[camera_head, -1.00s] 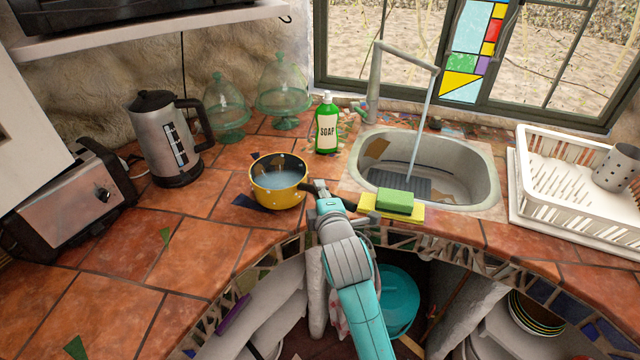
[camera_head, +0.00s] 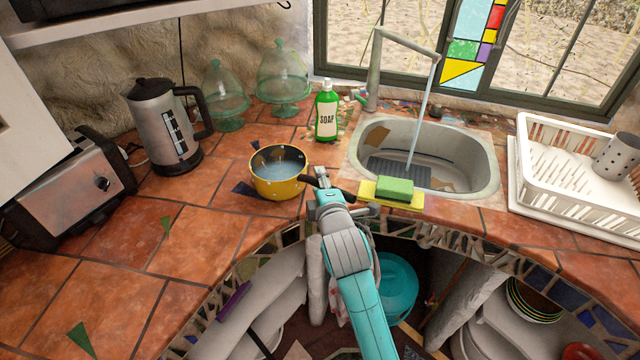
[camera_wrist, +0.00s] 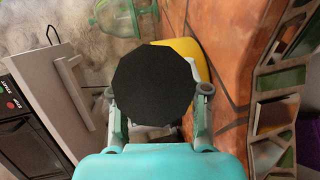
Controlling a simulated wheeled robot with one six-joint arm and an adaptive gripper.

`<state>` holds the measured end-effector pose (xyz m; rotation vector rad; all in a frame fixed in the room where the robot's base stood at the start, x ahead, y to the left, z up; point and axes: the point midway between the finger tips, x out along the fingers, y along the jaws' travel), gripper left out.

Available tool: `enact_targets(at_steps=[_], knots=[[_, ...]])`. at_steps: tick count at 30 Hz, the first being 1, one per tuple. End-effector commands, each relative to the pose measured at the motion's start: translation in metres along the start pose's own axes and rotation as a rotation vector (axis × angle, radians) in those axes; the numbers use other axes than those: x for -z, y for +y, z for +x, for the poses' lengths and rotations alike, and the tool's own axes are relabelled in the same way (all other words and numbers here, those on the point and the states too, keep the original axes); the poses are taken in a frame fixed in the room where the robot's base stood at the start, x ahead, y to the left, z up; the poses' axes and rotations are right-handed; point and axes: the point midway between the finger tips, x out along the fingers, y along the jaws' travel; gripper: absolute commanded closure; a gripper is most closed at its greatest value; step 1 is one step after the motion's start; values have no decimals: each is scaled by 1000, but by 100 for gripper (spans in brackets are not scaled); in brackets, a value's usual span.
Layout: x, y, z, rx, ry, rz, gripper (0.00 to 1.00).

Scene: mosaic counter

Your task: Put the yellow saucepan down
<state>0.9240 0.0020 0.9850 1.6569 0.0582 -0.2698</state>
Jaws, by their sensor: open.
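The yellow saucepan (camera_head: 278,183) stands upright on the tiled counter, left of the sink, with pale, watery-looking contents. Its dark handle (camera_head: 345,184) points right, towards the sponge. My gripper (camera_head: 321,183) is open at the handle, with a grey finger showing on its far side. In the wrist view, a large black disc, seemingly the handle's end (camera_wrist: 152,85), fills the space between the spread fingers of my gripper (camera_wrist: 158,98). It hides most of the pan; a yellow strip of the saucepan (camera_wrist: 189,54) shows behind. I cannot tell whether a finger touches the handle.
A green sponge (camera_head: 395,187) on a yellow cloth (camera_head: 376,196) lies close right of my gripper. The soap bottle (camera_head: 326,112) stands behind the pan, the kettle (camera_head: 160,127) to the left. The sink (camera_head: 478,170) has running water. The front-left counter (camera_head: 120,250) is mostly clear.

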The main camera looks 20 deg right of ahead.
Motion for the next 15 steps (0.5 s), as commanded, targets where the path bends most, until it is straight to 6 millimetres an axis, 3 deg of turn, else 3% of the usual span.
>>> enact_targets(at_steps=[15], knots=[[0,-1,-91,2,1,-1,54]])
